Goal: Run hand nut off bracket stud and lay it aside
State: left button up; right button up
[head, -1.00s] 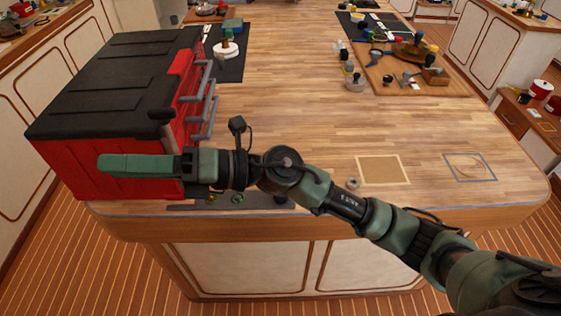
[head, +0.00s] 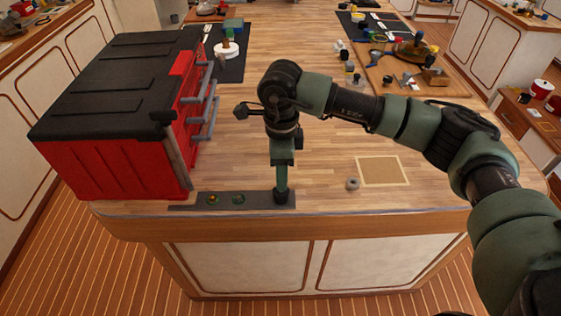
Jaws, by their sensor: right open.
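A dark flat strip (head: 187,207), which looks like the bracket's plate, lies along the front edge of the wooden bench. My right gripper (head: 281,198) points straight down over the strip's right end. It is open, but its fingers look narrow from here, and it hides whatever stands under it. I cannot make out the stud or a nut on it. A small grey ring-shaped piece (head: 352,184), possibly a nut, lies on the bench to the right of the gripper, apart from it. My left gripper is not in view.
Two small round green and reddish fittings (head: 238,198) sit on the strip. A red toolbox (head: 110,165) with a black lid and grey handles stands close on the left. A pale-bordered tan square (head: 383,171) lies empty at right. The bench middle (head: 300,50) is clear.

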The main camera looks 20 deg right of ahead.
notch_tip(320, 180, down, 4)
jog(key=shift+r+p, duration=0.1)
jog(key=shift+p, duration=0.55)
jog(key=shift+f, duration=0.8)
jog(key=shift+s+r, duration=0.1)
grip_shut()
jog(key=shift+n+b, duration=0.4)
jog(key=shift+b, duration=0.05)
jog(key=shift+n+b, duration=1.45)
jog(key=shift+n, duration=0.15)
jog(key=shift+r, duration=0.1)
jog(key=shift+n, duration=0.3)
